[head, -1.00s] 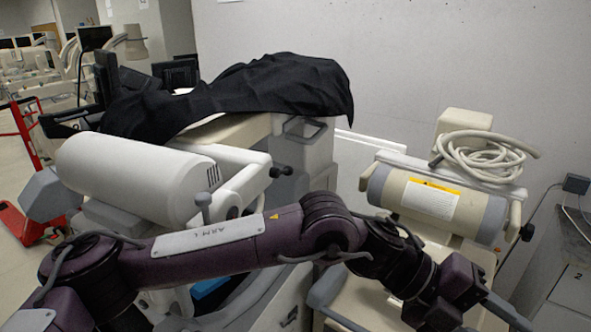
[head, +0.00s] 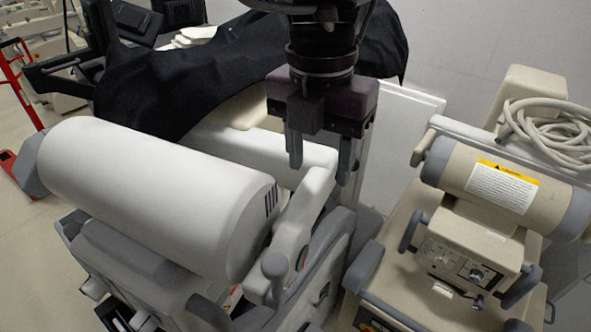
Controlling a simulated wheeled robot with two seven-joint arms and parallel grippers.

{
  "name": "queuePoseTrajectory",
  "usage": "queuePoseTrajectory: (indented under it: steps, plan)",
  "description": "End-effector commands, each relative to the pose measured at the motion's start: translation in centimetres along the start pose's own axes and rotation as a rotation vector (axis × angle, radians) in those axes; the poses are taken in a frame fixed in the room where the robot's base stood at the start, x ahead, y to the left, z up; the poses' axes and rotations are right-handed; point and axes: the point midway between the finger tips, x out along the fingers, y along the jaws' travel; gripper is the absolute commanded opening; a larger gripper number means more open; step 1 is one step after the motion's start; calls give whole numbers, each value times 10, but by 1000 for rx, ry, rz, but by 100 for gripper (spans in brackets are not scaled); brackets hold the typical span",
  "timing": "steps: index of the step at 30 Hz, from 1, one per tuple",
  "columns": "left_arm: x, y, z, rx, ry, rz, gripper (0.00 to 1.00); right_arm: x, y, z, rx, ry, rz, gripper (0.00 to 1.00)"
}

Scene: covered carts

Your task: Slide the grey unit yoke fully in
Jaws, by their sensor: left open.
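The grey unit on the left carries a big white cylinder (head: 150,195) with a grey end cap. Its pale yoke (head: 293,225) runs along the cylinder's right end, with a grey knob (head: 274,266) at the near end. How far in the yoke sits cannot be told. My left gripper (head: 320,176) hangs from the top with its two grey fingers pointing down, apart and empty. In the picture its fingertips overlap the yoke's far end; I cannot tell whether they touch it. My right gripper is not in view.
A beige unit (head: 485,185) with a caution label, control box (head: 465,253) and coiled hose (head: 550,130) stands at the right. A black cover (head: 190,80) drapes the cart behind. A narrow gap separates the two units. A red trolley (head: 22,95) stands at far left.

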Motion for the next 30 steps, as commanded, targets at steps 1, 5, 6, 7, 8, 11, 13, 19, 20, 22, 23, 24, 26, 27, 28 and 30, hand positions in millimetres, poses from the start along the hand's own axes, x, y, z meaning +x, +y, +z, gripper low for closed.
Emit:
queuePoseTrajectory:
  steps: [1,5,6,7,8,11,13,19,20,22,23,24,26,27,28,30]
  plan:
    - [-4,8,-1,-41,2,17,50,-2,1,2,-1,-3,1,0]
    - [-2,18,-3,-94,10,33,50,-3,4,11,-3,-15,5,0]
    - [2,19,-3,-96,10,33,50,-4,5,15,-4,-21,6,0]
    - [5,19,-3,-94,11,33,50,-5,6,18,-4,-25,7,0]
    - [10,19,-3,-93,13,32,50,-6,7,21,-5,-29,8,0]
    - [26,19,-3,-93,13,32,50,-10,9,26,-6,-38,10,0]
    - [37,20,-4,-93,13,32,50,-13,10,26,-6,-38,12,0]
    - [62,20,-3,-92,10,32,50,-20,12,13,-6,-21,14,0]
    - [65,20,-3,-92,10,32,50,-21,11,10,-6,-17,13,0]
    - [69,20,-3,-92,7,32,50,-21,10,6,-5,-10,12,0]
    - [70,20,-3,-92,7,31,50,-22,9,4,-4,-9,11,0]
    - [71,20,-3,-92,7,31,50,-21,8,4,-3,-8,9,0]
    - [72,20,-3,-92,7,31,50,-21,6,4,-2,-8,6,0]
    - [72,20,-3,-92,7,31,50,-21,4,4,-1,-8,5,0]
    - [72,20,-3,-92,7,31,50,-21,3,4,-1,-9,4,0]
    - [72,20,-3,-92,7,31,50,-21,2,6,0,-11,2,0]
